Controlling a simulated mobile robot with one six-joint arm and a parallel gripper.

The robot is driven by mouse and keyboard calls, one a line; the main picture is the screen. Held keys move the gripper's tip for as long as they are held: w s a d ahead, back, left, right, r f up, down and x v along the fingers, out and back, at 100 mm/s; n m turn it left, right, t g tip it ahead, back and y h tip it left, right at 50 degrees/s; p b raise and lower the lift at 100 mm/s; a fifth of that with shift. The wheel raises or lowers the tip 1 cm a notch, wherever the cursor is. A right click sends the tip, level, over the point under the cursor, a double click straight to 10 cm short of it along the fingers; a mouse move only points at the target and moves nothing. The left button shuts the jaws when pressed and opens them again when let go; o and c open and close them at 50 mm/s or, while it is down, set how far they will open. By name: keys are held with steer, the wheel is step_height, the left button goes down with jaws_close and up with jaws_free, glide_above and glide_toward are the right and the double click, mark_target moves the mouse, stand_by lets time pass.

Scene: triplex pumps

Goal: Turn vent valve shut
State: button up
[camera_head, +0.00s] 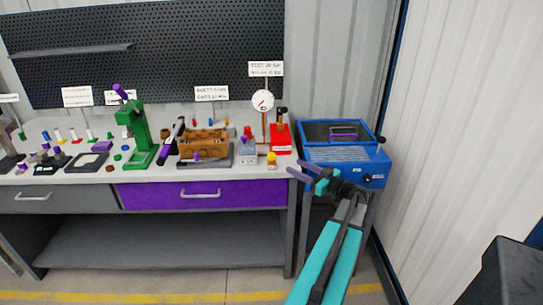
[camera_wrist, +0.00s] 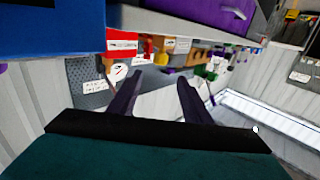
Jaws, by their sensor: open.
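A white round pressure gauge (camera_head: 262,101) with a red needle stands on a copper-coloured pipe at the right end of the bench. Beside it is a red block (camera_head: 281,138) with a dark upright part on top. A small yellow-capped piece (camera_head: 271,159) stands at the bench's front edge. I cannot tell which part is the vent valve or how it is turned. My gripper (camera_head: 298,180) is open and empty, in front of the bench's right corner, apart from these parts. In the wrist view, my gripper (camera_wrist: 159,78) has the gauge (camera_wrist: 120,72) beyond its left finger.
A blue open-topped tank (camera_head: 372,165) stands right of the bench, close to my arm. A clear-grey block (camera_head: 247,152), a brown wooden box (camera_head: 204,141) and a green press (camera_head: 141,130) stand left of the gauge. A purple drawer (camera_head: 205,194) is below.

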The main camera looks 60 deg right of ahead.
mark_target(272, 154)
steer(key=w+p, duration=0.1)
steer(key=w, duration=0.3)
steer(key=w+d, duration=0.1)
steer(key=w, duration=0.4)
steer(key=w+d+p, duration=0.1)
steer(key=w, duration=0.3)
steer(key=shift+w+d+p, duration=0.1)
steer(key=shift+w+p, duration=0.2)
steer(key=shift+w, duration=0.05)
steer(key=c, duration=1)
steer(key=shift+c, duration=0.2)
